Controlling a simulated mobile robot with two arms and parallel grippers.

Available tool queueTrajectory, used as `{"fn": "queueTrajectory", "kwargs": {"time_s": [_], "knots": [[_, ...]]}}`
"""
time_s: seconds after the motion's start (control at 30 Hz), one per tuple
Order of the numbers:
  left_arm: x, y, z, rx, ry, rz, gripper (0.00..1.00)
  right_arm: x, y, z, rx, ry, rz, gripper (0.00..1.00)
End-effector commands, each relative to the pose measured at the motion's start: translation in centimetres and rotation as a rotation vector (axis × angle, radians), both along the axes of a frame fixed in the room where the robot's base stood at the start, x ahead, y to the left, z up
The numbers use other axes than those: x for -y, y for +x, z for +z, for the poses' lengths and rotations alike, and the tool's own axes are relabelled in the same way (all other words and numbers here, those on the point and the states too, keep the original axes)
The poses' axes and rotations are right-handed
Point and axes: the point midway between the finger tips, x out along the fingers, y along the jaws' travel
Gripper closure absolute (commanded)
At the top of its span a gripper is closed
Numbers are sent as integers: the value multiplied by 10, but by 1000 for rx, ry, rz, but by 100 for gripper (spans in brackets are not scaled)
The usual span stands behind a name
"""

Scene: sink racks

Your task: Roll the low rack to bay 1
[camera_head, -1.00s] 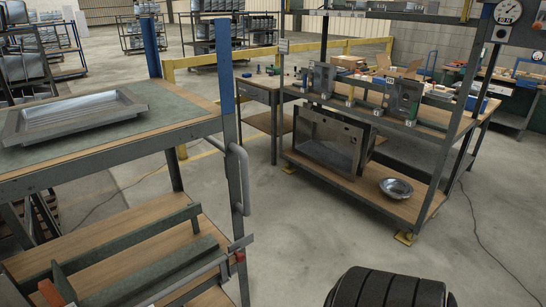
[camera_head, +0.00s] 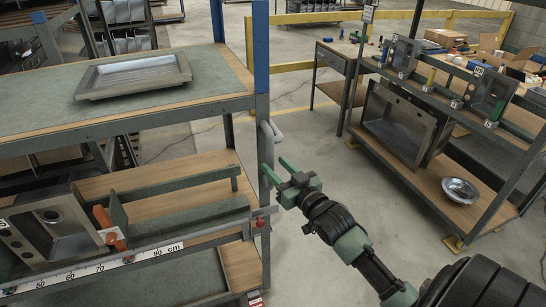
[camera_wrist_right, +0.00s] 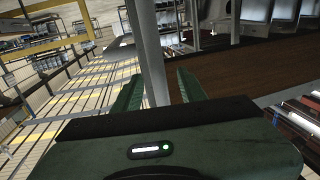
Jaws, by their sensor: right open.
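A rack (camera_head: 180,115) with blue-topped posts stands at the left in the head view. I cannot tell whether it is the low rack. A grey handle (camera_head: 271,133) is on its right post. My right gripper (camera_head: 276,167) is open, with green fingers pointing at the rack beside the handle. In the right wrist view a grey upright bar (camera_wrist_right: 151,60) shows between the open fingers (camera_wrist_right: 157,85); whether they touch it I cannot tell. My left gripper is out of view. No bay 1 marking can be read.
A grey tray-like sink (camera_head: 133,76) lies on the rack's top. A square sink (camera_head: 60,235) and a centimetre scale (camera_head: 120,260) are lower down. A workbench (camera_head: 440,170) with sinks and a round bowl (camera_head: 460,190) stands at the right. Bare floor lies between.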

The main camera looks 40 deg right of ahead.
Motion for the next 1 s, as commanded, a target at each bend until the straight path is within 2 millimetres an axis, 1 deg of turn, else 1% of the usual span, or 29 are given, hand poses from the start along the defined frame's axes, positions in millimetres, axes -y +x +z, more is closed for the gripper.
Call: {"fn": "queueTrajectory", "kwargs": {"time_s": [0.03, 0.1, 0.23, 0.37, 0.6, 0.63, 0.67, 0.7, 0.77, 1.0], "knots": [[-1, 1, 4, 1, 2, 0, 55, 1, 9, 3, 1, 0, -1, 59], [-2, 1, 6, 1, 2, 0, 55, 1, 20, 3, 1, -1, 0, 59], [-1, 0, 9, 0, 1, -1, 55, 2, 34, 1, -1, -1, -1, 59], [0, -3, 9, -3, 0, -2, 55, 2, 40, 0, -2, -2, 0, 59], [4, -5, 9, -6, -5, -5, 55, 2, 40, -1, -2, -2, 0, 59], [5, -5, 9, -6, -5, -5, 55, 2, 40, -1, -2, -2, 0, 64], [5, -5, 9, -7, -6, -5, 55, 2, 40, -1, -2, -2, 0, 72], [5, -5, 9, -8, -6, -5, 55, 2, 40, -1, -2, -2, 0, 84], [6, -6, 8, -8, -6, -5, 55, 2, 40, -1, -2, -2, 0, 100], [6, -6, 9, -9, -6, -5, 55, 2, 40, -1, -2, -2, 0, 100]]}}
